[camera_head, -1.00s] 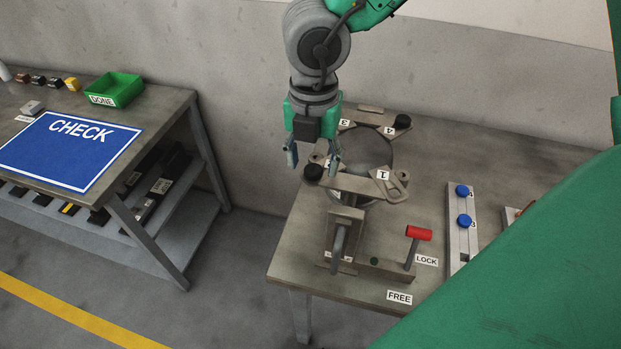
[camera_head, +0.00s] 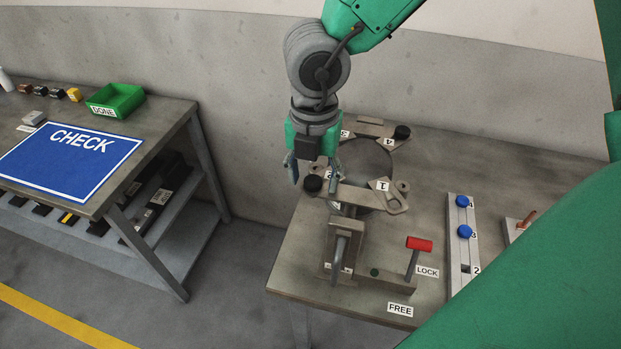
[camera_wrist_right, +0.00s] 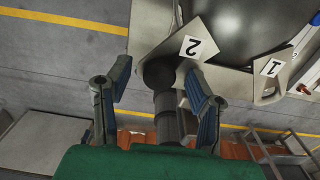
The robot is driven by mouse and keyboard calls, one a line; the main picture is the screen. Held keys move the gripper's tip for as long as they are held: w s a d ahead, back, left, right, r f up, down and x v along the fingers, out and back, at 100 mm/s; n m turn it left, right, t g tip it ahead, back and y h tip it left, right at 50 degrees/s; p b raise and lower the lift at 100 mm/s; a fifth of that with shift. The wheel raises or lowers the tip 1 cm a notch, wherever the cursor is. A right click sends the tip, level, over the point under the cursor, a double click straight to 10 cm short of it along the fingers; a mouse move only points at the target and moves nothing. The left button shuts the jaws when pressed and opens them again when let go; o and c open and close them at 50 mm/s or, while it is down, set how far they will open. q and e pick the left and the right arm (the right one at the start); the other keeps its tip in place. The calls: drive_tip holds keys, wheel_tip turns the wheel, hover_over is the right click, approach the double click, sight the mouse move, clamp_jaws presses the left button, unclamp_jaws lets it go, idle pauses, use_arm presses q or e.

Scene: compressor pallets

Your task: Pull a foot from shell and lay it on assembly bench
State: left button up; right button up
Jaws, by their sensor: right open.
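The dark round shell (camera_head: 368,160) sits in a fixture on the right-hand bench (camera_head: 300,270), with numbered metal tabs around it. A black foot (camera_head: 312,184) is on the tab marked 2; in the wrist view the same foot (camera_wrist_right: 158,75) shows at that tab, with a grey and black cylinder below it. Another black foot (camera_head: 402,132) is by tab 4. My right gripper (camera_head: 313,185) is open, its fingers (camera_wrist_right: 158,105) on either side of the foot at tab 2, with gaps visible. My left gripper is not in view.
A clamp frame (camera_head: 345,245) and a red-handled lever (camera_head: 418,243) stand in front of the shell. A rail with blue pieces (camera_head: 464,231) is to the right. The left bench has a blue CHECK mat (camera_head: 70,160) and a green DONE bin (camera_head: 115,99).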

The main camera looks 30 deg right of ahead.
sight(313, 180)
idle(0.8)
clamp_jaws()
drive_tip(key=shift+p, duration=0.35)
drive_tip(key=shift+r+p, duration=2.1)
drive_tip(key=shift+p, duration=0.05)
drive_tip(key=shift+r+p, duration=0.4)
drive_tip(key=shift+r, duration=0.5)
